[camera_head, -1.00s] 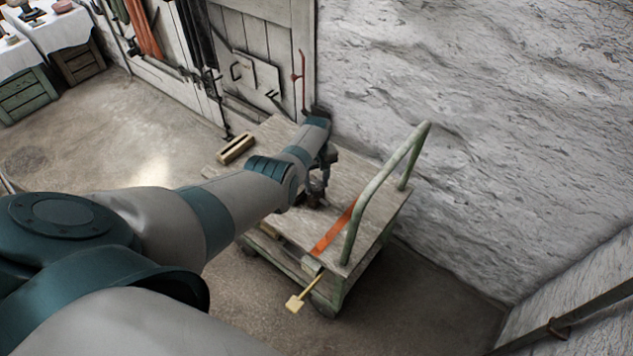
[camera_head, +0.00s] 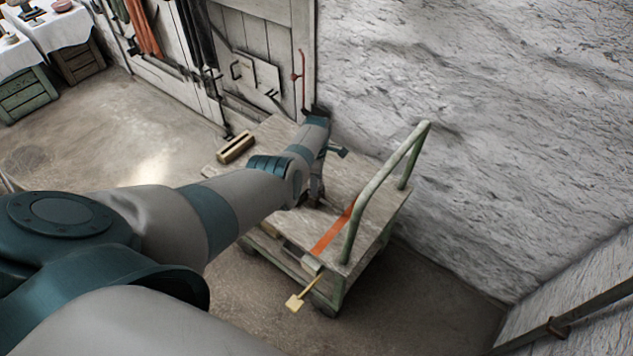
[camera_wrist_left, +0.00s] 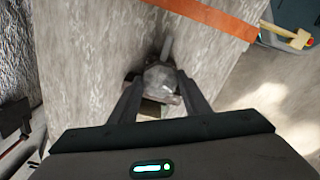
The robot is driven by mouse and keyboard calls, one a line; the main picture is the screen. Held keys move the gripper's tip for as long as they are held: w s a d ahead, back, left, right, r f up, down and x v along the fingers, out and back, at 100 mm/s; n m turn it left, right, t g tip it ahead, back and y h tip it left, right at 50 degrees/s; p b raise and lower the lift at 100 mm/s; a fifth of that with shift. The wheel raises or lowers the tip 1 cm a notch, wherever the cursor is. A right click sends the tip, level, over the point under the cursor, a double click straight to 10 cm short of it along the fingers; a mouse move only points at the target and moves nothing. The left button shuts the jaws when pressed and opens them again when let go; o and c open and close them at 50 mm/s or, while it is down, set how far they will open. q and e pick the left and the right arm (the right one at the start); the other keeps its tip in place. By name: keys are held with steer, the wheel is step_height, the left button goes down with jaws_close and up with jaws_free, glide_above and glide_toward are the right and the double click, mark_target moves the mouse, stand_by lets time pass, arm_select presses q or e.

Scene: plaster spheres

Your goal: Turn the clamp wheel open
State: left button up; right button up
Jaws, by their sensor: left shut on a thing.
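The clamp wheel (camera_wrist_left: 160,77) is a small grey part between my left fingertips in the left wrist view. A short post-like piece stands just beyond it. My left gripper (camera_wrist_left: 160,84) is shut on the wheel, with one finger on each side. In the head view my left gripper (camera_head: 315,194) points down at the top of a wooden cart (camera_head: 350,177). There the wheel is mostly hidden by my arm and gripper. How far the wheel is turned cannot be told. My right gripper is in no view.
An orange strap (camera_head: 334,232) crosses the cart top near the green handrail (camera_head: 385,190). A wooden-ended tool (camera_head: 296,302) sticks out at the cart's front edge. A wooden block (camera_head: 236,148) lies at the far left. A rough wall stands close behind the cart.

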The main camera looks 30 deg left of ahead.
arm_select(q)
steer(key=shift+r+n, duration=0.1)
steer(key=shift+n, duration=1.9)
steer(key=o, duration=1)
steer(key=shift+o, duration=0.2)
steer(key=shift+r+p, duration=0.3)
steer(key=shift+r, duration=0.5)
step_height(320, 180, up, 4)
steer(key=shift+r+p, duration=0.1)
steer(key=shift+p, duration=0.45)
step_height(320, 180, up, 12)
steer(key=b, duration=0.1)
steer(key=shift+f+b, duration=0.2)
steer(key=shift+b, duration=0.1)
steer(key=shift+f, duration=0.1)
